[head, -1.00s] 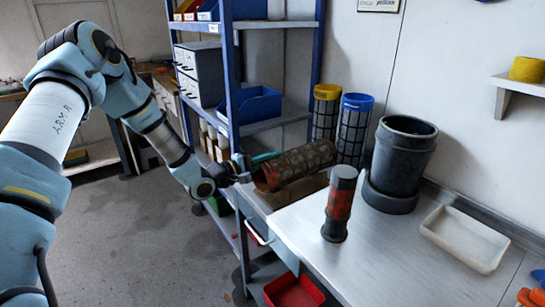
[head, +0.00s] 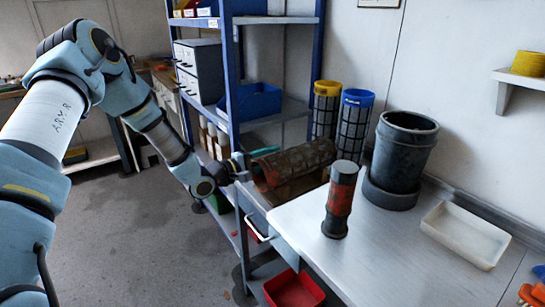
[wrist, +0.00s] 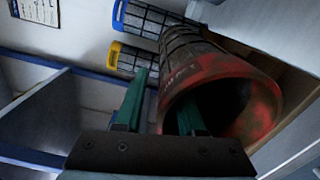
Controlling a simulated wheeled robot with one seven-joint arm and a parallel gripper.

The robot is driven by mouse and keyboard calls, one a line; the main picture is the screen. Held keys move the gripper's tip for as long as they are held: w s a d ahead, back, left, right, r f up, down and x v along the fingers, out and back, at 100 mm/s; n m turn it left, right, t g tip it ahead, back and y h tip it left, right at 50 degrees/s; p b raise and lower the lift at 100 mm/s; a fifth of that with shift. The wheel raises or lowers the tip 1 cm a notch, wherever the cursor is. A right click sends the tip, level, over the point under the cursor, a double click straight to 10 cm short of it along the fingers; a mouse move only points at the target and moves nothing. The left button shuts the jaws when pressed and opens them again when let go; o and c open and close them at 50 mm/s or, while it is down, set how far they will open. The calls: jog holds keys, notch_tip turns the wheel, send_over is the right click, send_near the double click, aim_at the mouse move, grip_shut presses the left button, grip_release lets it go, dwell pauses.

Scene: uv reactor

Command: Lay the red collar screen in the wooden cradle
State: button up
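The red collar screen (head: 297,164), a dirty dark mesh cylinder, lies on its side at the bench's left end. Its red collar (wrist: 256,128) faces my gripper in the wrist view. The wooden cradle (head: 300,190) is under it; its brown edge shows below the screen, and the rest is hidden. My gripper (wrist: 163,100) is at the collar end, with one green finger outside the rim and the other inside the opening. A gap shows between the outer finger and the collar, so the fingers look open around the wall. The gripper also shows in the head view (head: 256,163).
Yellow-collared (head: 326,108) and blue-collared (head: 355,126) screens stand behind. A red-and-black cylinder (head: 340,200), a dark pot (head: 403,155) and a white tray (head: 465,234) are on the bench. A blue-framed shelf (head: 232,80) rises beside my arm. A red bin (head: 295,290) is below.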

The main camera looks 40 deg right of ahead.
jog(key=a+b, duration=0.3)
jog(key=a, duration=0.7)
jog(key=shift+w+a, duration=0.3)
jog(key=shift+a, duration=0.1)
jog(key=s+a+m+g+y, duration=0.1)
jog(key=s+a+y, duration=0.25)
jog(key=a, duration=0.35)
jog(key=s+a+f+m+g+y, duration=0.1)
jog(key=s+a+m+g+y, duration=0.1)
jog(key=a+y, duration=0.3)
jog(key=s+a+m+g+y, duration=0.1)
jog(key=s+a+y, duration=0.15)
jog(key=a, duration=0.55)
jog(key=w+a+r+t+y, duration=0.1)
jog(key=a+t+y, duration=0.1)
jog(key=a, duration=0.4)
jog(key=w+a+r+t+y, duration=0.1)
jog(key=a+r+t+y, duration=0.1)
jog(key=a, duration=0.5)
jog(key=w+a+r+n+t+y, duration=0.1)
jog(key=a+t+y, duration=0.1)
jog(key=a, duration=0.5)
jog(key=shift+w+r+t+y, duration=0.2)
jog(key=shift+w+t+y, duration=0.1)
jog(key=shift+w+y, duration=0.1)
